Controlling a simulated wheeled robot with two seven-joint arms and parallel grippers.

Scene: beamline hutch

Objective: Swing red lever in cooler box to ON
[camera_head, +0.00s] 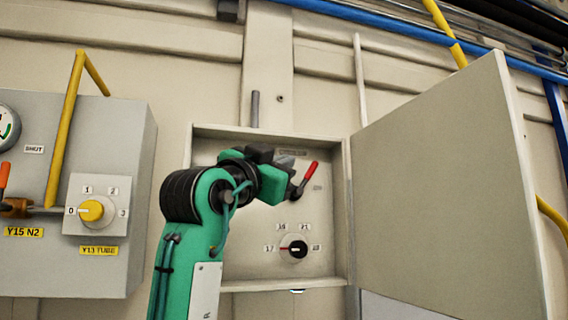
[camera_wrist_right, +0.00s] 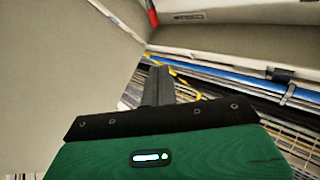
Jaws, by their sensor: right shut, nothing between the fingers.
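The cooler box (camera_head: 230,283) is a shallow open wall box in the middle of the head view, its door (camera_head: 440,190) swung out to the right. Inside it the red lever (camera_head: 306,178) tilts up and to the right from a dark hub. My right gripper (camera_head: 286,163) is in the box opening, its shut, empty fingers just left of the red grip and overlapping the hub area. Whether they touch is unclear. A red piece, likely the lever (camera_wrist_right: 152,16), shows at the top of the right wrist view, beyond the shut fingers (camera_wrist_right: 157,85). The small labels are unreadable.
Below the lever is a black dial (camera_head: 293,248) with numbers around it. A grey panel (camera_head: 125,145) on the left carries a yellow knob (camera_head: 92,210) and a yellow pipe (camera_head: 66,125). The open door closes off the box's right side.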

